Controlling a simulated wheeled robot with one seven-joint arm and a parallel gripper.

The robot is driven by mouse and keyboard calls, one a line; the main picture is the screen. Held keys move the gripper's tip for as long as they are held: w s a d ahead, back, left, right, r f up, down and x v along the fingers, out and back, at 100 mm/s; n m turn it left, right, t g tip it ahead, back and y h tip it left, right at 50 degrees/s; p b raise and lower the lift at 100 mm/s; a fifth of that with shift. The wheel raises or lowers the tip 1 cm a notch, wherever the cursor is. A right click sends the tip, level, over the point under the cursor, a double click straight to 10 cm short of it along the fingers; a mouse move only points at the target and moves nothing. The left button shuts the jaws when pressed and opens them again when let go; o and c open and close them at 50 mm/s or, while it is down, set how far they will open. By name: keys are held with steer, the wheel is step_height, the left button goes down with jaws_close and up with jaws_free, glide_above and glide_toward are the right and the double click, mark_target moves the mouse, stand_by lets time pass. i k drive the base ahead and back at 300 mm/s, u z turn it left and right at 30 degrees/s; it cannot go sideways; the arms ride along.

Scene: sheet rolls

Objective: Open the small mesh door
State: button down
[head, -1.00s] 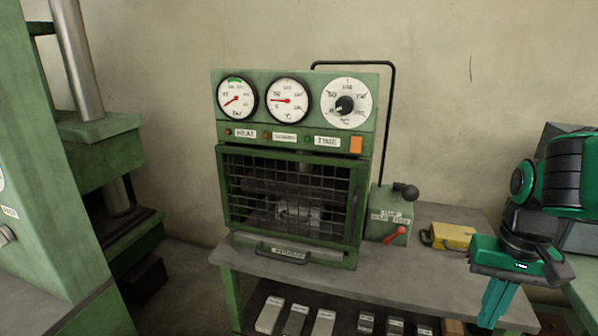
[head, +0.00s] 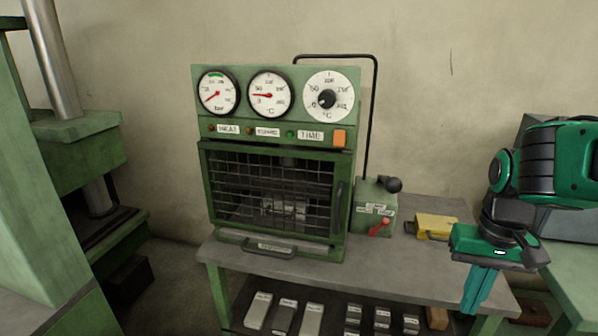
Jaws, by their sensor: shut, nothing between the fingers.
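The small mesh door (head: 240,190) is the dark wire grid in a green frame on the front of the green press cabinet (head: 285,131). It looks closed. A dark upright handle (head: 338,208) is on its right side. Behind the mesh, a pale block is dimly visible. My gripper (head: 474,308) hangs at the right, with its green fingers pointing down and together, in front of the bench's right end. It is shut and empty, well apart from the door and its handle.
A drawer-like handle (head: 268,248) sits below the door. A control box (head: 372,205) with a red lever and black knob, and a yellow block (head: 436,226), stand on the grey bench (head: 410,268) right of the cabinet. Several metal blocks lie on the shelf below. A green machine (head: 70,150) is at left.

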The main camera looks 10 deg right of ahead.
mark_target(341, 178)
steer(key=u, duration=0.75)
steer(key=k, duration=1.2)
steer(key=z, duration=0.55)
steer(key=i, duration=1)
steer(key=u, duration=0.05)
